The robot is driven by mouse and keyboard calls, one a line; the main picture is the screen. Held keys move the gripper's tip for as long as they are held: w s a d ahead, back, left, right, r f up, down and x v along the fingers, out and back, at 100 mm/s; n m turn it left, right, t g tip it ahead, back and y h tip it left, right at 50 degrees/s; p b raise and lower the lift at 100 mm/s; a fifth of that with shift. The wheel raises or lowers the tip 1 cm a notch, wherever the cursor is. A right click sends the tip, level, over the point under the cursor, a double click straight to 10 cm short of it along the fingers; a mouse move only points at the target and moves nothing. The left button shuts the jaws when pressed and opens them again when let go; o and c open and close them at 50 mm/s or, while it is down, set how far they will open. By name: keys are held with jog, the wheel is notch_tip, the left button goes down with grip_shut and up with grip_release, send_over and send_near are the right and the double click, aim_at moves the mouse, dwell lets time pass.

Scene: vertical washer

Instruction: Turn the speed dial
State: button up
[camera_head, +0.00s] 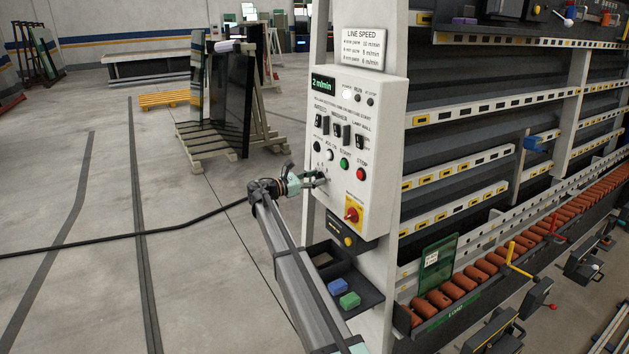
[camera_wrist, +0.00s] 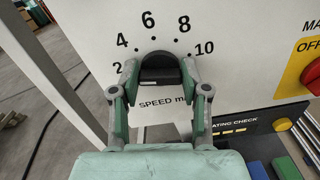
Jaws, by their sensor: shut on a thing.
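The speed dial (camera_wrist: 160,68) is a black round knob on the white control panel (camera_head: 386,150). Numerals 2, 4, 6 and 10 show around it in the wrist view, with a "SPEED" label below. I cannot make out its pointer mark. My gripper (camera_wrist: 162,84) is shut on the dial, one finger on each side; in the head view my gripper (camera_head: 318,181) reaches the panel's lower left and mostly hides the dial. The green display (camera_head: 323,84) reads "2 m/min". A "LINE SPEED" sign (camera_head: 361,48) hangs above the panel; its smaller lines are hard to read.
A green button (camera_head: 344,163), a red stop button (camera_head: 360,174) and a red-and-yellow switch (camera_head: 352,213) lie close to my gripper. A black tray (camera_head: 322,259) with blue and green blocks juts out below. Open floor lies to the left.

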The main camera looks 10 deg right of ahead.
jog(key=shift+f+b, duration=0.1)
jog(key=shift+b, duration=0.2)
jog(key=m+b, duration=0.7)
jog(key=b, duration=0.1)
jog(key=m+b, duration=0.8)
jog(key=b, duration=0.1)
jog(key=shift+s+d+f, duration=0.1)
jog(key=shift+s, duration=0.05)
jog(key=shift+m+b, duration=0.3)
jog(key=o, duration=1.1)
jog(key=shift+d, duration=0.1)
jog(key=shift+o, duration=0.2)
